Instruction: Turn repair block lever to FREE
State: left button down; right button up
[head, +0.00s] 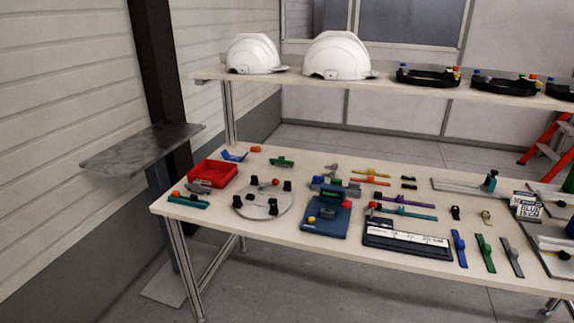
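A blue block device (318,226) stands near the middle of the workbench's front edge and looks like the repair block. It has a green-marked upper part (332,192), a grey piece in the middle, a yellow spot and a red knob (347,204) at its right side. The lettering on it is too small to read, so I cannot tell the lever's position. Neither of my grippers is in view.
The pale workbench (285,240) also bears a red tray (214,170), a round grey plate (246,204), a dark panel with a white strip (407,240) and several coloured straps. White helmets (338,55) stand on the shelf above. A grey side stand (140,148) is at left.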

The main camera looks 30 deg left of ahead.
aim_at(275, 182)
jog(key=i+j+z, duration=0.2)
jog(key=j, duration=0.45)
jog(key=j+z, duration=0.2)
jog(key=j, duration=0.5)
jog(key=i+j+z, duration=0.2)
jog(key=j, duration=0.5)
jog(key=k, duration=0.05)
